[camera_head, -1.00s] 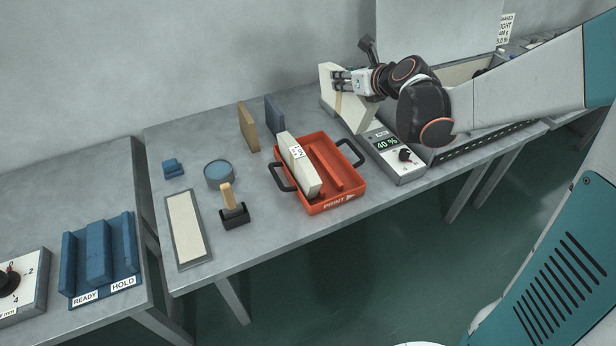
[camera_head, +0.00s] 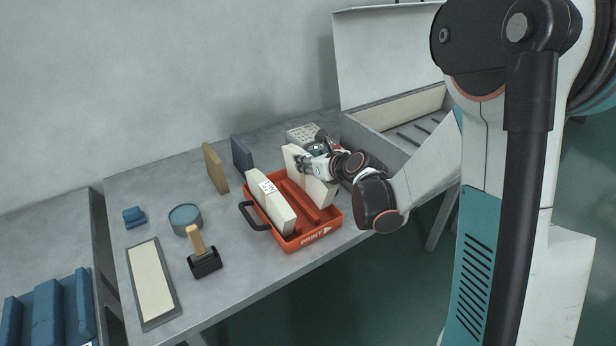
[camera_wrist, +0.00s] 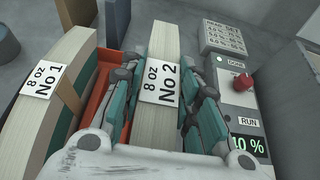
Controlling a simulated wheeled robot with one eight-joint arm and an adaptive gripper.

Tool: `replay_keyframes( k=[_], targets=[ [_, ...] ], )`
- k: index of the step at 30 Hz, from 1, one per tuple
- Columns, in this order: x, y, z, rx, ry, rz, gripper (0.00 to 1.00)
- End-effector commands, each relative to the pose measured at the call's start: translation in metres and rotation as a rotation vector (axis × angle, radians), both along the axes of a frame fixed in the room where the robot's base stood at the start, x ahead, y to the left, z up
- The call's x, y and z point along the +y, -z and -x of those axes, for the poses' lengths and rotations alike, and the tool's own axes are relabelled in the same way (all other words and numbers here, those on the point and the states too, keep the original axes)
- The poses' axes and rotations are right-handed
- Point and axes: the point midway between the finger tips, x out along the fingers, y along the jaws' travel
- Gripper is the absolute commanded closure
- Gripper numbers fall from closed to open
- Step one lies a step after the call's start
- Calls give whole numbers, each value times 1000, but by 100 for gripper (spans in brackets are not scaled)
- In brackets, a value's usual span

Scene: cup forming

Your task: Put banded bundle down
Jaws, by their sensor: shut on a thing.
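My gripper (camera_head: 306,166) is shut on a cream bundle labelled "8 oz No 2" (camera_head: 293,158); the bundle stands upright between the fingers in the wrist view (camera_wrist: 160,40). It is at the right side of the red tray marked PRINT (camera_head: 290,243). I cannot tell whether its lower edge touches the tray floor. A second cream bundle labelled "8 oz No 1" (camera_head: 272,205) stands in the tray's left side; a tan band around it shows in the wrist view (camera_wrist: 62,72).
A control box (camera_wrist: 239,95) with a red knob stands close right of my gripper. A grey lidded bin (camera_head: 390,105) is behind it. Brown (camera_head: 215,167) and blue (camera_head: 241,153) boards, a round tin (camera_head: 185,217), a stamp (camera_head: 203,257) and a pad (camera_head: 153,285) lie left.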

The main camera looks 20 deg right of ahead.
Motion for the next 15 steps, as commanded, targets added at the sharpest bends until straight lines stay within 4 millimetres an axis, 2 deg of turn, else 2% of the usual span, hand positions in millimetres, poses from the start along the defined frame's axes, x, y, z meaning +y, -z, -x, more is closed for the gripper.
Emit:
replay_keyframes(
  k=[10,15],
  targets=[
    [0,40,0,-1,0,0,100],
    [0,42,0,-1,0,0,100]
  ],
)
